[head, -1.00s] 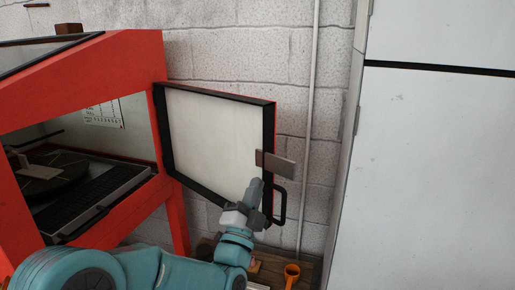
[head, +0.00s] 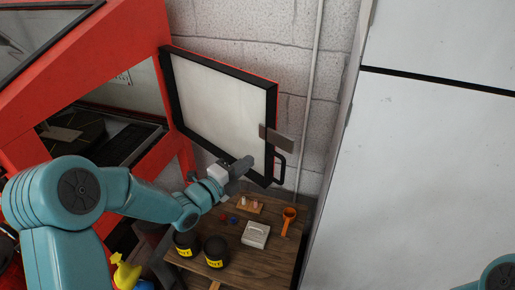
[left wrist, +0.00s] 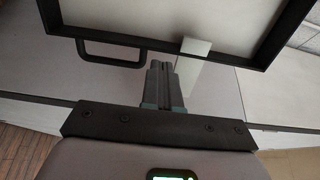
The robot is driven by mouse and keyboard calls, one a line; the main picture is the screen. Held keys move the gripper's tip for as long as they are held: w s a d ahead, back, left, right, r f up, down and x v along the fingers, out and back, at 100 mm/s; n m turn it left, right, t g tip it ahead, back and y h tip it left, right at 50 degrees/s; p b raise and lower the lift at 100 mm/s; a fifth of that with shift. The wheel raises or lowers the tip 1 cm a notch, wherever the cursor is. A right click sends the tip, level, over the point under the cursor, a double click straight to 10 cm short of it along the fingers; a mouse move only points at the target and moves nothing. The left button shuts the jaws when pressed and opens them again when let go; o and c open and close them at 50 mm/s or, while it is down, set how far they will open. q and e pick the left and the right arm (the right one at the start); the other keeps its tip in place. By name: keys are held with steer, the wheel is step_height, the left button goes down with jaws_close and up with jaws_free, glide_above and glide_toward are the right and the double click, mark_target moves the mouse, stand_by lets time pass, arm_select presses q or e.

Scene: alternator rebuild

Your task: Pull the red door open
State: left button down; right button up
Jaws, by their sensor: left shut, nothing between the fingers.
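The red door (head: 222,105) of the red cabinet stands swung wide open, its pale inner panel and black frame facing me. Its black handle (head: 280,168) is at the lower right edge, with a grey latch plate (head: 276,138) just above. My left gripper (head: 246,163) is shut and empty, in front of the door's lower edge, left of the handle. In the left wrist view, its closed fingers (left wrist: 162,68) point toward the door's frame, between the handle (left wrist: 110,57) and the latch plate (left wrist: 192,56). I cannot tell whether they touch the door. My right gripper is out of view.
The red cabinet (head: 120,50) is open at the left. Below the door, a wooden table (head: 262,270) holds dark jars (head: 216,252), a pale box (head: 256,234) and an orange cup-like item (head: 289,216). A block wall is behind the door; a large white cabinet (head: 440,160) stands right.

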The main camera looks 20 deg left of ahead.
arm_select(q)
steer(key=p+x, duration=0.1)
steer(key=x, duration=0.4)
steer(key=shift+p, duration=0.4)
